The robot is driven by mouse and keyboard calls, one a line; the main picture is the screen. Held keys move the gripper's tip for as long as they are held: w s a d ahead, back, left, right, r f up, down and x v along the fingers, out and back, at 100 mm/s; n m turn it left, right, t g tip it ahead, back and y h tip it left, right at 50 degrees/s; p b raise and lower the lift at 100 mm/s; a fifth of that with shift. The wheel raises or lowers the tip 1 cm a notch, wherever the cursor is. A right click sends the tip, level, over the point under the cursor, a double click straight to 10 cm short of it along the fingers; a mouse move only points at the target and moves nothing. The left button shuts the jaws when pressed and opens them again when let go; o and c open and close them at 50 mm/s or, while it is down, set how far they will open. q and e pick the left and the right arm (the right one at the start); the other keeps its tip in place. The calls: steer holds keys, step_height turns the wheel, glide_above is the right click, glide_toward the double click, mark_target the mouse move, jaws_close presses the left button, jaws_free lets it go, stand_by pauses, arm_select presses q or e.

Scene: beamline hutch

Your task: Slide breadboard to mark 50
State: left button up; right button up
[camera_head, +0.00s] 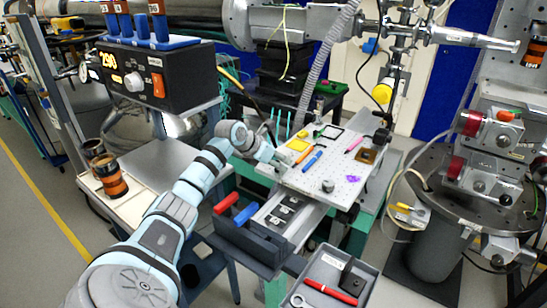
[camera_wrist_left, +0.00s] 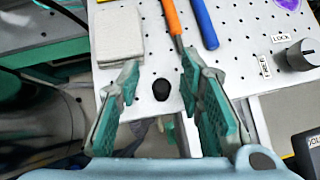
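The breadboard (camera_head: 345,185) is a white perforated plate on a rail bench, and its near edge also shows in the left wrist view (camera_wrist_left: 236,70). My left gripper (camera_head: 277,162) is at the breadboard's left edge. In the left wrist view its teal-padded fingers (camera_wrist_left: 160,68) stand apart. A small black knob (camera_wrist_left: 161,89) at the breadboard's edge lies between them in the picture; I see no finger touching it. Mark 50 cannot be read. My right gripper is not in view.
An orange screwdriver (camera_head: 304,155), a blue one (camera_head: 312,161), a yellow pad (camera_head: 298,145) and a pink marker (camera_head: 354,144) lie on the breadboard. A dark bin (camera_head: 255,240) stands in front, with a grey tray (camera_head: 330,283) nearby. A round table (camera_head: 460,195) stands at right.

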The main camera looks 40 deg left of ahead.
arm_select(q)
steer(key=v, duration=1.1)
steer(key=shift+s+r, duration=0.2)
